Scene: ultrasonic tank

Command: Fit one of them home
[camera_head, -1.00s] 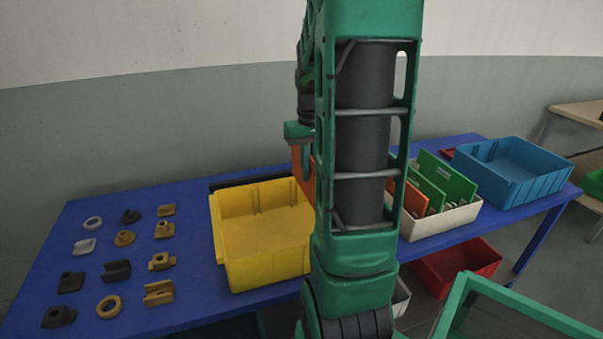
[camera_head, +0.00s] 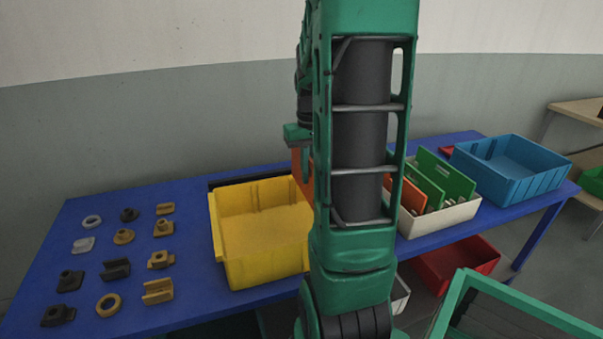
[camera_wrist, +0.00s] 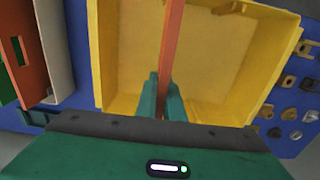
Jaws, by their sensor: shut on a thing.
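My gripper (camera_wrist: 162,98) is shut on an orange panel (camera_wrist: 173,40), seen edge-on between the fingers in the wrist view. In the head view the held panel (camera_head: 302,174) shows partly beside my arm, over the back right part of the yellow bin (camera_head: 228,238). A white bin (camera_head: 446,223) to the right of my arm holds another orange panel (camera_head: 412,196) and green panels (camera_head: 447,176), standing on edge. My arm hides the bin's left part. I cannot tell whether the held panel touches the yellow bin.
The blue table (camera_head: 195,215) carries rows of small brown, black and grey parts (camera_head: 116,269) at left. An open blue bin (camera_head: 512,180) stands at the right end. A red bin (camera_head: 460,263) sits below the table. A green-framed pane (camera_head: 500,310) is at lower right.

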